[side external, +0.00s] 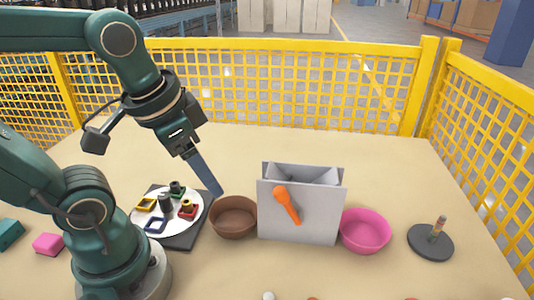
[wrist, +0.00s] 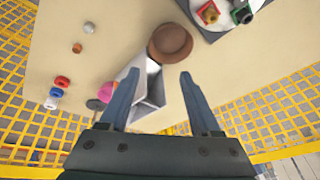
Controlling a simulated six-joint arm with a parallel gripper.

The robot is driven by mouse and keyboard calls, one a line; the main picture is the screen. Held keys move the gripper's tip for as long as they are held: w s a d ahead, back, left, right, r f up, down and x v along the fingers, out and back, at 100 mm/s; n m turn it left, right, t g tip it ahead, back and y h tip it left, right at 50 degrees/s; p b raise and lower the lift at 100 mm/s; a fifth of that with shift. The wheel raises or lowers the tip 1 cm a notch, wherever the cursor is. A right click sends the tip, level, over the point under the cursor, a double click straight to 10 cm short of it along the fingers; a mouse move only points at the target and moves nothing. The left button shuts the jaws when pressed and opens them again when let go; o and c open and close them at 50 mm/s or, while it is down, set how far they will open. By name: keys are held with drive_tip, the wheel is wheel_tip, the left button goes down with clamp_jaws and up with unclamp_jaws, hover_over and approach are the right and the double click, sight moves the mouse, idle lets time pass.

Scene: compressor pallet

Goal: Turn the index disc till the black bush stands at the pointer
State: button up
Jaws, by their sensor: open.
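The white index disc (side external: 178,226) lies on a dark square plate (side external: 197,236) left of the brown bowl. Around it sit a yellow frame (side external: 145,205), a blue frame (side external: 155,226), a red piece (side external: 187,209) and a green piece (side external: 177,188) with a dark bush-like part in it. A dark post (side external: 165,204) stands near the middle. I cannot make out the pointer. My gripper (wrist: 158,76) is open and empty, above and right of the disc. The wrist view shows only the disc's edge (wrist: 228,27), with the red (wrist: 208,12) and green (wrist: 242,13) pieces.
A brown bowl (side external: 234,217), a grey open box (side external: 298,224) with an orange spoon-like part (side external: 287,205), a pink bowl (side external: 365,231) and a dark round stand (side external: 431,242) run to the right. A pink block (side external: 48,244) lies left. Yellow mesh fence (side external: 270,90) closes the back.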

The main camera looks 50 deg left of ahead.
drive_tip(key=w+a+f+n+g, duration=0.1)
drive_tip(key=a+f+n+g, duration=0.15)
drive_tip(key=a+g, duration=0.4)
drive_tip(key=n+g+h, duration=0.2)
hover_over(164, 195)
drive_tip(key=w, duration=0.3)
drive_tip(key=f, duration=0.5)
drive_tip(key=shift+s+a+f, duration=0.15)
drive_tip(key=shift+a+f, duration=0.05)
drive_tip(key=shift+a, duration=0.05)
drive_tip(key=shift+s+a+f, duration=0.1)
drive_tip(key=shift+s+f, duration=0.3)
drive_tip(key=shift+f, duration=0.05)
drive_tip(key=shift+x, duration=2.25)
clamp_jaws()
